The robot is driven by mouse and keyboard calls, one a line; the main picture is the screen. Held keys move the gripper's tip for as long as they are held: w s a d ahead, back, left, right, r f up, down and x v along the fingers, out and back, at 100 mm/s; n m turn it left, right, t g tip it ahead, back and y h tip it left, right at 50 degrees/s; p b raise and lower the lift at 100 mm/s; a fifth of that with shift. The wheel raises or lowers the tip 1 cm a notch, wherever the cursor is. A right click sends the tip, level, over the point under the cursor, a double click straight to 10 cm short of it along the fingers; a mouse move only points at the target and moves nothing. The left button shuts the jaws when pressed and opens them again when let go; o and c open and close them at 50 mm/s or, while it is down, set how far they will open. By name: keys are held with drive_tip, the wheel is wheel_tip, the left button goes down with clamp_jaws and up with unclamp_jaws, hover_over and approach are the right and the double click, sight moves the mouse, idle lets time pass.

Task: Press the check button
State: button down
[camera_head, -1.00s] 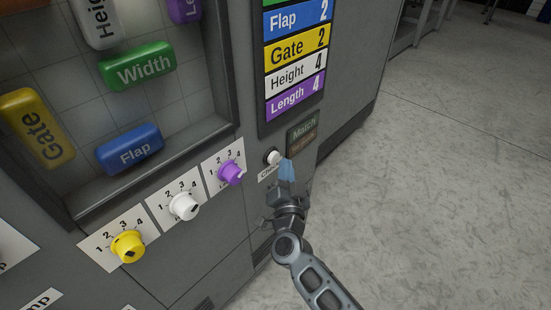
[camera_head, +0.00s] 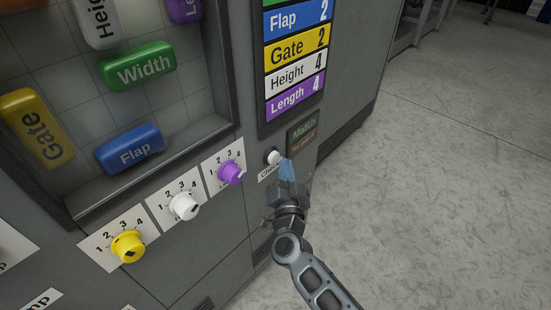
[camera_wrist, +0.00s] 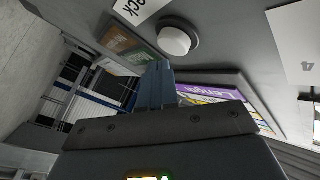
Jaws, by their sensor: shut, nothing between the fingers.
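The check button is a round white knob (camera_head: 273,157) on the grey machine front, just above a white label reading "Check", which is partly hidden by my gripper. In the wrist view the white button (camera_wrist: 175,41) shows just beyond and to the right of my fingertips. My gripper (camera_head: 286,166) has its blue fingers closed together with nothing between them. In the head view the fingertips are right beside the button, at its lower right. In the wrist view the closed fingers (camera_wrist: 157,80) point toward the panel, and a small gap seems to separate them from the button.
A Match display (camera_head: 303,134) sits right of the button, below a board of coloured rows (camera_head: 296,75). To the left are the purple knob (camera_head: 230,172), white knob (camera_head: 184,206) and yellow knob (camera_head: 128,246). The floor (camera_head: 450,170) at right is clear.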

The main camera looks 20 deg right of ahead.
drive_tip(key=shift+w+a, duration=0.1)
drive_tip(key=shift+w, duration=0.1)
idle(0.4)
drive_tip(key=shift+w+a, duration=0.1)
drive_tip(key=shift+w, duration=0.1)
drive_tip(key=shift+w+a, duration=0.2)
drive_tip(key=shift+w, duration=0.25)
idle(0.8)
drive_tip(key=shift+s, duration=0.1)
drive_tip(key=shift+s+d+p, duration=0.35)
drive_tip(key=shift+s+p, duration=0.05)
drive_tip(key=shift+s, duration=0.35)
drive_tip(key=s, duration=0.1)
drive_tip(key=s+d, duration=0.1)
drive_tip(key=s, duration=0.1)
drive_tip(key=s+d+p, duration=0.1)
drive_tip(key=shift+s+d, duration=0.1)
drive_tip(key=shift+s, duration=0.2)
idle(0.3)
idle(0.3)
